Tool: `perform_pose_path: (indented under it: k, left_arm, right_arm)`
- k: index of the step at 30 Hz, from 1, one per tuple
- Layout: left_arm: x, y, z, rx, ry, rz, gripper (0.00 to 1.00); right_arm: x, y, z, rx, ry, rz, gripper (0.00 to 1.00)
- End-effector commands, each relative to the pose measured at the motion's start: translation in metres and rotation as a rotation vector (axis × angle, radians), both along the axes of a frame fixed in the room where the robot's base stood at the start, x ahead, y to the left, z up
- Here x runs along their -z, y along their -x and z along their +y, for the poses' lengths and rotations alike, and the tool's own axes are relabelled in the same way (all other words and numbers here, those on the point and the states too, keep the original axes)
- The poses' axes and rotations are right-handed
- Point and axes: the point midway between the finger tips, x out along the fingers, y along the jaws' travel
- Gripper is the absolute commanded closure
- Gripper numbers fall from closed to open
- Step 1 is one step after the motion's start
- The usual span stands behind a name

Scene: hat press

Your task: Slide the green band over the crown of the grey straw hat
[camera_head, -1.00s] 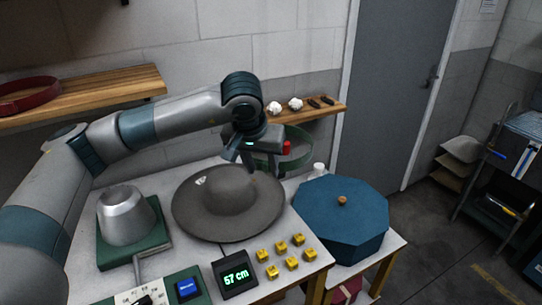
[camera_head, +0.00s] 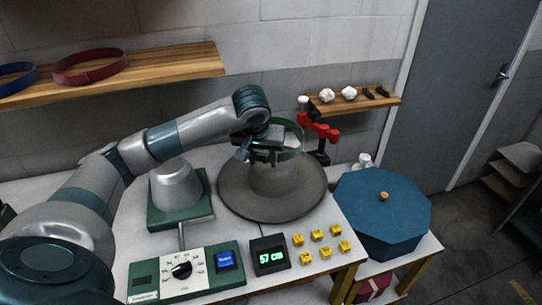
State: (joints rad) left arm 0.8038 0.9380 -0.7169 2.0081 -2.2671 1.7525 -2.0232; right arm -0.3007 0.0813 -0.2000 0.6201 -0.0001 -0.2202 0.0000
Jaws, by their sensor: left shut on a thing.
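The grey straw hat (camera_head: 240,203) lies brim down on the white table, and its crown is partly hidden behind my left gripper. My left gripper (camera_head: 262,152) is shut on the green band (camera_head: 301,138) and holds it up over the crown. The band is a thin open ring, tilted toward the camera. It looks above the crown rather than around it; the exact gap is hard to tell. My right gripper is not in view.
A metal hat block (camera_head: 176,187) on a green base stands left of the hat. A red-and-black stand (camera_head: 322,133) is behind; a blue octagonal box (camera_head: 382,210) is right.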

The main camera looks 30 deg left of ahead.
Motion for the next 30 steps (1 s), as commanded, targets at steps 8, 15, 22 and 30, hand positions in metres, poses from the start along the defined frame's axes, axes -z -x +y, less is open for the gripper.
perform_pose_path:
  k: [8,15,22,30]
  left_arm:
    - [0.0,0.0,0.0,0.0,0.0,0.0,0.81]
    - [0.003,0.0,0.0,0.0,0.001,0.0,0.81]
    - [0.014,0.0,-0.001,0.0,0.0,0.001,0.81]
    - [0.031,0.0,0.0,0.0,0.001,0.001,0.81]
  right_arm:
    - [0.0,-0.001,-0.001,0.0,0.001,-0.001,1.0]
    - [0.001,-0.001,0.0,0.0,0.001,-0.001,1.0]
    - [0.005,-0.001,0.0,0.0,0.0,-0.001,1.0]
    - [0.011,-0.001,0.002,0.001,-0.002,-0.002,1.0]
